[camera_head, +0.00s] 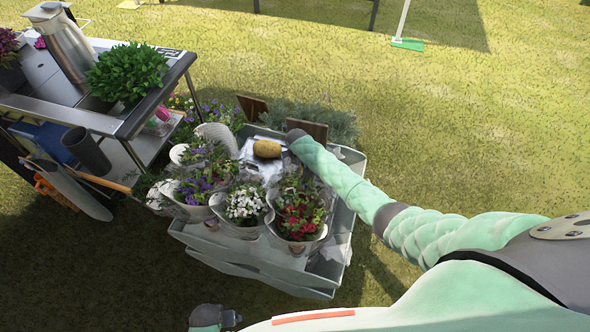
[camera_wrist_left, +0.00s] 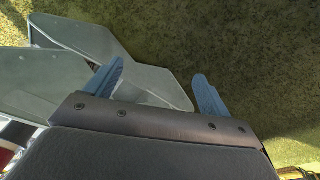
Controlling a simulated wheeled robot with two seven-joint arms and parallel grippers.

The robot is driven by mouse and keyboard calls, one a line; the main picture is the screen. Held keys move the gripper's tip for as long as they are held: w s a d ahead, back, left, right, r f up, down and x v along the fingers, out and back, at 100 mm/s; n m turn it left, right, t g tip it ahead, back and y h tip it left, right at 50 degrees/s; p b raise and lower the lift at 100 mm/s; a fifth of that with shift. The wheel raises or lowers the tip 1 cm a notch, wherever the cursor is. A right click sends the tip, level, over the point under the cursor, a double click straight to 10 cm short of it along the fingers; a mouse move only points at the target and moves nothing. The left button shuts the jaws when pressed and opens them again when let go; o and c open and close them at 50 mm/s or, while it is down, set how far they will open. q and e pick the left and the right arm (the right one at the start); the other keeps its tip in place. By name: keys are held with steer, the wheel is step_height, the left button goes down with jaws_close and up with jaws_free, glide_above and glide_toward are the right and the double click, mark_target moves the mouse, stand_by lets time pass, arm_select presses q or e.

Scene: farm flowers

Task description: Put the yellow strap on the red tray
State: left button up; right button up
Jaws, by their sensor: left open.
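My left gripper (camera_wrist_left: 158,78) is open and empty in the left wrist view, its two blue-grey fingers apart above grass and grey crate panels. In the head view a dark end piece at the bottom edge (camera_head: 230,318) seems to be part of this arm. My right arm reaches from the right over the cart; its dark end (camera_head: 297,135) is beside a yellow-brown oval object (camera_head: 267,149), and its fingers cannot be made out. I cannot pick out a yellow strap or a red tray. A small red patch (camera_wrist_left: 6,156) shows at the wrist view's left edge.
A grey tiered cart (camera_head: 340,245) carries potted flowers: purple, white (camera_head: 245,203) and red (camera_head: 299,213). A metal table (camera_head: 60,112) at upper left holds a steel jug (camera_head: 66,45) and a green plant (camera_head: 127,72). Open grass lies right of the cart.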

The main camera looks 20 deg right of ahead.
steer(key=shift+w+f, duration=0.15)
steer(key=shift+f, duration=0.95)
steer(key=c, duration=0.9)
steer(key=shift+o, duration=0.2)
steer(key=shift+r, duration=0.15)
